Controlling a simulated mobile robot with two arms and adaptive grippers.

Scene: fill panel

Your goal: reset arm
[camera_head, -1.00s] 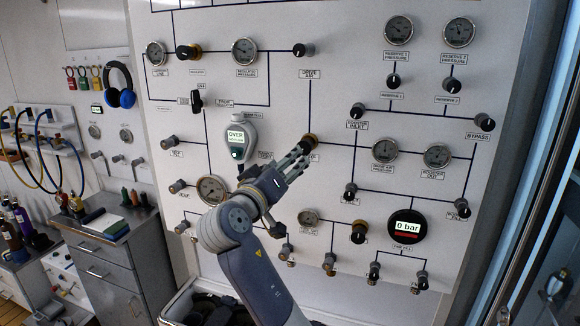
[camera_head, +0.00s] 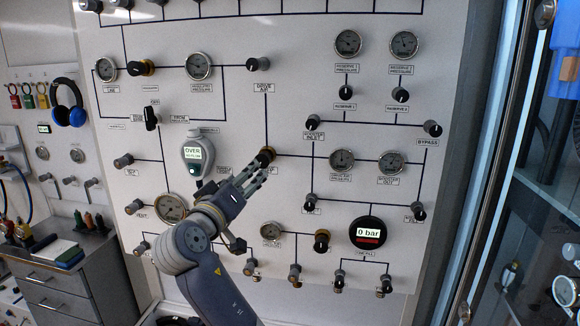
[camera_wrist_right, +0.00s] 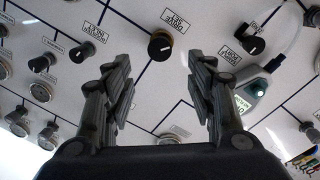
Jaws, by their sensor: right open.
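My right gripper (camera_head: 262,174) is in front of the white panel (camera_head: 455,70). Its fingers point up and right towards a black knob with a brass base (camera_head: 267,154). In the right wrist view the gripper (camera_wrist_right: 163,64) is open with nothing between its fingers. The brass-based knob (camera_wrist_right: 160,46) shows beyond the fingertips, apart from them, beside a label that seems to read "DRIVE SET". My left gripper is in neither view.
A round "0 bar" display (camera_head: 368,233) is at the lower right. Gauges and knobs cover the panel. A grey drawer cabinet (camera_head: 70,290) stands at left, a glass-fronted frame (camera_head: 480,180) at right.

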